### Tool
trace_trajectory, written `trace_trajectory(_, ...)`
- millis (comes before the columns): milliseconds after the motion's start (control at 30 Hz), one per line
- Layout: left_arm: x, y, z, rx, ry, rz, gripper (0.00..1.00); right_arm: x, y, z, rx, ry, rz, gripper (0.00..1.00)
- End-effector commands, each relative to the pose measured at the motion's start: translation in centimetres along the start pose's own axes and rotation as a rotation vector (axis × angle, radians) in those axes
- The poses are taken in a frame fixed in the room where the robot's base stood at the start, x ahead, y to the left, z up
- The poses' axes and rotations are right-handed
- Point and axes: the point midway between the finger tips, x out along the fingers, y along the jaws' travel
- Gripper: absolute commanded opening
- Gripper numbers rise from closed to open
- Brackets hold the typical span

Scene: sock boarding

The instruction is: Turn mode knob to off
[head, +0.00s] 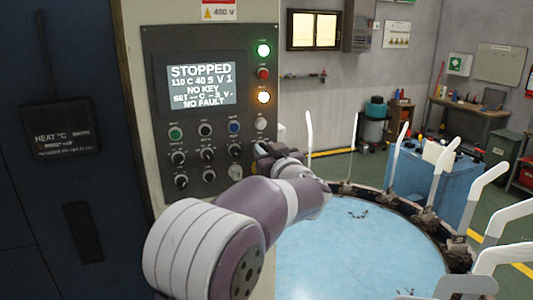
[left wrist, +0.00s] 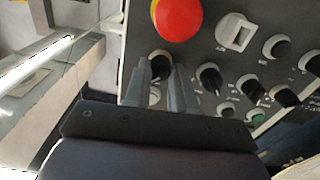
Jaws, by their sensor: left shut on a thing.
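A grey control panel (head: 207,112) carries several knobs and buttons, and its screen (head: 201,84) reads STOPPED, NO KEY and NO FAULT. My left gripper (head: 260,149) reaches the panel's right edge and hides the control there. In the left wrist view, its two grey fingers (left wrist: 165,78) are shut on a black knob (left wrist: 160,62) with a pale rim. The knob's label is not readable, so I cannot tell its setting. A red round button (left wrist: 177,17) sits just beyond the knob. My right gripper is not in view.
Other black knobs (head: 208,154) stand close by on the panel. A white switch (left wrist: 236,33) is near the held knob. Right of the panel is a round blue table (head: 345,250) ringed by upright white boards (head: 397,154). A dark cabinet (head: 60,190) stands left.

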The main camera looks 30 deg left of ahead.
Motion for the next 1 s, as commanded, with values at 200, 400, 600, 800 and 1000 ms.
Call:
trace_trajectory(200, 0.0, -0.1, 0.2, -0.149, 0.0, 0.0, 0.0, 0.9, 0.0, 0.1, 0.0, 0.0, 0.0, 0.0)
trace_trajectory(400, 0.0, -0.1, 0.2, -0.322, 0.002, 0.0, 0.0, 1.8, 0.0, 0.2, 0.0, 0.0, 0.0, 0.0)
trace_trajectory(600, 0.0, -0.1, 0.2, -0.48, 0.002, 0.001, 0.0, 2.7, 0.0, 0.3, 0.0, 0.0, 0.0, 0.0)
trace_trajectory(800, 0.0, -0.1, 0.2, -0.603, 0.0, 0.0, 0.0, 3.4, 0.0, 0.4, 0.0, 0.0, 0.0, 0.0)
trace_trajectory(1000, 0.0, -0.2, 0.1, -0.68, 0.001, 0.0, 0.0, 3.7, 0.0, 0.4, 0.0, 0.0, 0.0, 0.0)
